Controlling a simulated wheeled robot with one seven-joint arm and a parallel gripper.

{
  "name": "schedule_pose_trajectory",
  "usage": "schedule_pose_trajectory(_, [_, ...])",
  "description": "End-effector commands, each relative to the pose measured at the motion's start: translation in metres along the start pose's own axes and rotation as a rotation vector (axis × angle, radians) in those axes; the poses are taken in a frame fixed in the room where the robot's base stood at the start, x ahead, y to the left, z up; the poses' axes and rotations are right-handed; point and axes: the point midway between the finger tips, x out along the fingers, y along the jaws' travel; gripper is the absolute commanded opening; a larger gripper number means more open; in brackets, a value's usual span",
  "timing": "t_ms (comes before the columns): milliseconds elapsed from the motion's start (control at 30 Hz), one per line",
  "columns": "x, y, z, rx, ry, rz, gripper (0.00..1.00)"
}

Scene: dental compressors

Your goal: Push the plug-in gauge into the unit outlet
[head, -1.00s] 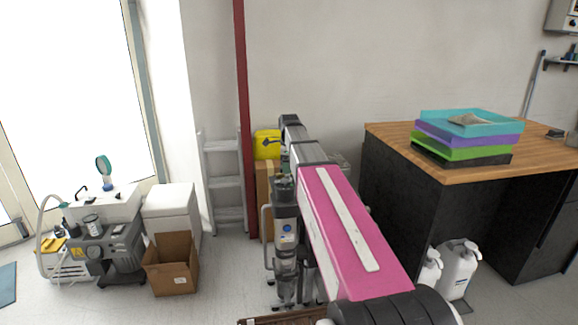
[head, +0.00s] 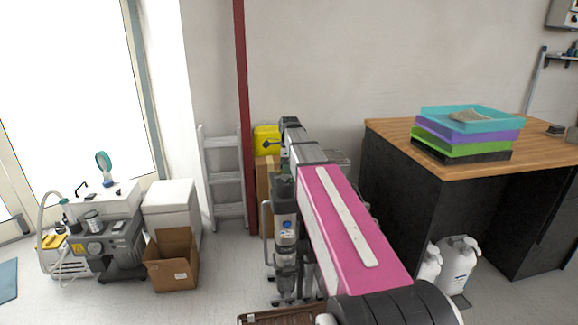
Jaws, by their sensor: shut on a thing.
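My arm reaches forward from the bottom right, and its pink link and grey wrist cover much of the middle of the head view. My gripper cannot be made out; the far end of the arm hides it. The plug-in gauge and the unit outlet cannot be picked out in this view.
A grey ladder (head: 223,180), a red pipe (head: 244,100) and a yellow case (head: 267,141) are behind the unit. An open cardboard box (head: 172,262) and a grey machine (head: 108,245) stand left. A wood-topped counter (head: 385,130) with stacked trays (head: 468,135) is right.

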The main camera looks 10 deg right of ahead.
Motion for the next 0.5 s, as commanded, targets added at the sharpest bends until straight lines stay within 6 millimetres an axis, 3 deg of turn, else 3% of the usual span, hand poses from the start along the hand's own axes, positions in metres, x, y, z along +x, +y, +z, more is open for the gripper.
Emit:
schedule_pose_trajectory(67, [0.0027,0.0,0.0,0.0,0.0,0.0,0.33])
schedule_pose_trajectory(100, [0.0025,0.0,0.0,0.0,0.0,0.0,0.69])
schedule_pose_trajectory(167, [0.0023,-0.0001,0.0,0.0,0.0,0.0,0.89])
schedule_pose_trajectory(500, [0.0003,-0.0001,0.0,0.0,0.0,0.0,0.89])
